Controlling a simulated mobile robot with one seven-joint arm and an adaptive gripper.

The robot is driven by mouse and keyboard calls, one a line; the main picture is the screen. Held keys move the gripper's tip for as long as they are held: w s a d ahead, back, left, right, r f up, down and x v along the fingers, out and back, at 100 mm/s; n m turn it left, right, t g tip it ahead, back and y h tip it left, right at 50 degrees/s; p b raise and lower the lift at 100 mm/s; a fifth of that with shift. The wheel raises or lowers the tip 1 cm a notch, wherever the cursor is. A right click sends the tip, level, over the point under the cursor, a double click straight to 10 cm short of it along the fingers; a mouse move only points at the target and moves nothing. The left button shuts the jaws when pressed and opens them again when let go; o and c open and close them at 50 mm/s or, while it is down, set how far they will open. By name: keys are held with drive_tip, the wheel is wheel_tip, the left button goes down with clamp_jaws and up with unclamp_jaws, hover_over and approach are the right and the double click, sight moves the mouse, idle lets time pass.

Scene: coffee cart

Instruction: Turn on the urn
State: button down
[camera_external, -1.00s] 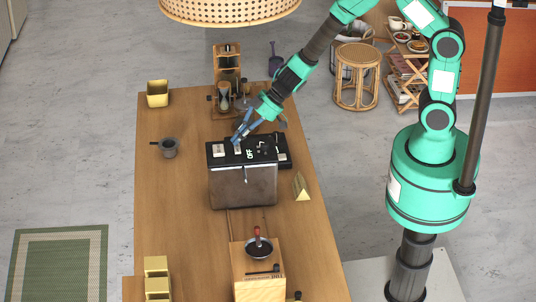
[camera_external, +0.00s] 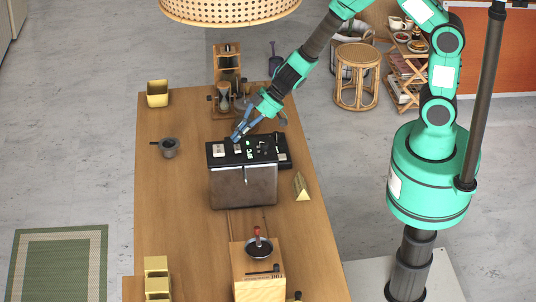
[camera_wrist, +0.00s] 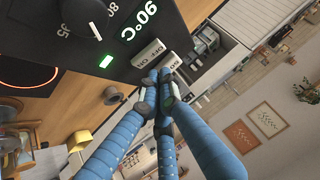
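The urn (camera_external: 243,187) is a grey-brown box with a black control top on the wooden cart. In the wrist view its black panel (camera_wrist: 60,105) shows a lit green light (camera_wrist: 105,61), a "90°C" display (camera_wrist: 139,22), a round dial (camera_wrist: 84,17) and white rocker switches (camera_wrist: 148,53). My gripper (camera_external: 235,137) is over the top's back edge. In the wrist view its blue fingers (camera_wrist: 158,92) have their tips together, with nothing seen between them. The tips appear close to the switches; I cannot tell whether they touch.
A grey cup (camera_external: 169,149) stands left of the urn, and a yellow triangular piece (camera_external: 302,188) right of it. A wooden stand with an hourglass (camera_external: 224,97) is behind my gripper. A wooden grinder (camera_external: 258,270) is in front. The cart's left side is mostly clear.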

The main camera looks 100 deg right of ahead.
idle(0.4)
drive_tip(key=shift+a+r+p, duration=0.2)
drive_tip(key=shift+r+p, duration=1.05)
drive_tip(key=shift+p, duration=0.1)
drive_tip(key=shift+a+r+p, duration=0.2)
drive_tip(key=shift+r+p, duration=1.05)
drive_tip(key=shift+p, duration=0.1)
drive_tip(key=shift+r, duration=0.1)
drive_tip(key=r+b, duration=0.1)
wheel_tip(320, 180, up, 8)
drive_tip(key=h+b, duration=0.3)
drive_tip(key=b, duration=0.3)
hover_over(239, 147)
drive_tip(key=s+d, duration=0.2)
drive_tip(key=s, duration=0.2)
drive_tip(key=s+a+r+m+h+b, duration=0.15)
drive_tip(key=s+r+b, duration=0.25)
drive_tip(key=s, duration=0.4)
drive_tip(key=s+a+f+g+y+b, duration=0.1)
drive_tip(key=s+a+b, duration=0.2)
drive_tip(key=s, duration=0.5)
drive_tip(key=s+a+n+g+y+b, duration=0.1)
drive_tip(key=s+a+b, duration=0.2)
drive_tip(key=s+a, duration=0.2)
drive_tip(key=s+a+f+y+b, duration=0.1)
drive_tip(key=s+a+b, duration=0.2)
drive_tip(key=s, duration=0.9)
drive_tip(key=shift+a+f+g, duration=0.3)
drive_tip(key=shift+a+g, duration=0.1)
drive_tip(key=shift+a, duration=0.4)
